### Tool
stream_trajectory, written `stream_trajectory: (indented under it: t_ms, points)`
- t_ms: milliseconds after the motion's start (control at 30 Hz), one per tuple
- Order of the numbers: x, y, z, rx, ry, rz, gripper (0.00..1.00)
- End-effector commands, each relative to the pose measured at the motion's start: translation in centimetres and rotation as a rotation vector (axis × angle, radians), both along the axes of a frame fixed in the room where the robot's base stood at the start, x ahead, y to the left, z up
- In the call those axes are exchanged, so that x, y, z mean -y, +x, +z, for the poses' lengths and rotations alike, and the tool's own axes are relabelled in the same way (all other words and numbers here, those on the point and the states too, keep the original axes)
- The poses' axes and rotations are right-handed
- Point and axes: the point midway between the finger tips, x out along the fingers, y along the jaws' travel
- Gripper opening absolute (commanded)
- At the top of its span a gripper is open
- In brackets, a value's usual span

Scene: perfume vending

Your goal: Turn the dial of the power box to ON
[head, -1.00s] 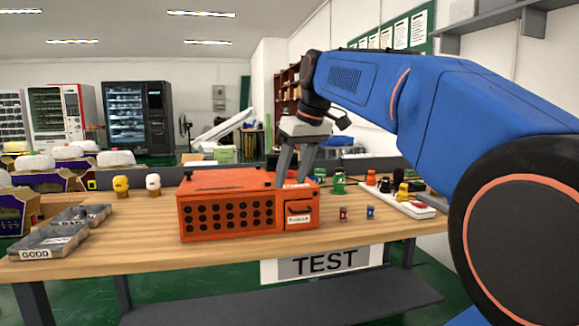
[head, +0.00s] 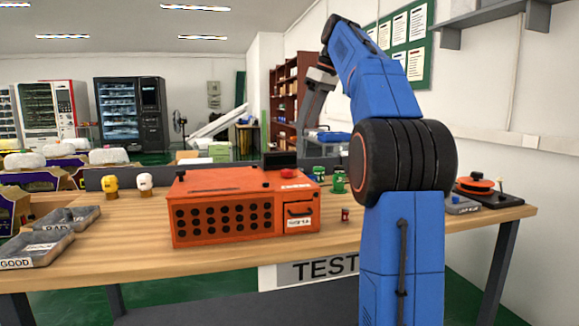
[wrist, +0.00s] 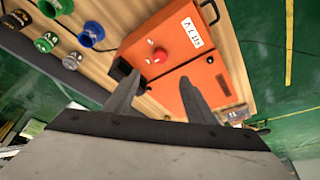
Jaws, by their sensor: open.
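An orange box (head: 222,212) with rows of round holes on its front sits on the wooden table, and it also shows in the wrist view (wrist: 150,32). A red round knob (head: 289,173) is on its top near the right end. In the wrist view the knob (wrist: 157,54) lies beyond my fingertips. The knob's markings are too small to read. My gripper (head: 306,127) is raised above and behind the box, clear of the knob. In the wrist view my gripper (wrist: 158,84) has its fingers apart, with nothing between them.
A small black block (head: 279,160) stands at the box's back edge. Green cylinders (head: 338,180) stand to the right of the box. Grey trays (head: 40,248) lie at the left, near a yellow figure (head: 110,186) and a white figure (head: 145,184).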

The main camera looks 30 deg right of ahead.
Motion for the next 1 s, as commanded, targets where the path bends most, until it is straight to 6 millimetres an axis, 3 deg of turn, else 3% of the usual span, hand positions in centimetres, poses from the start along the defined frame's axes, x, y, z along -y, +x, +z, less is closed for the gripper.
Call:
stream_trajectory:
  t_ms: [700,1000]
  points:
    - [-2.3,4.0,-11.3,-0.003,0.001,0.0,0.5]
    - [-3.0,5.2,-14.6,-0.002,0.001,-0.001,0.5]
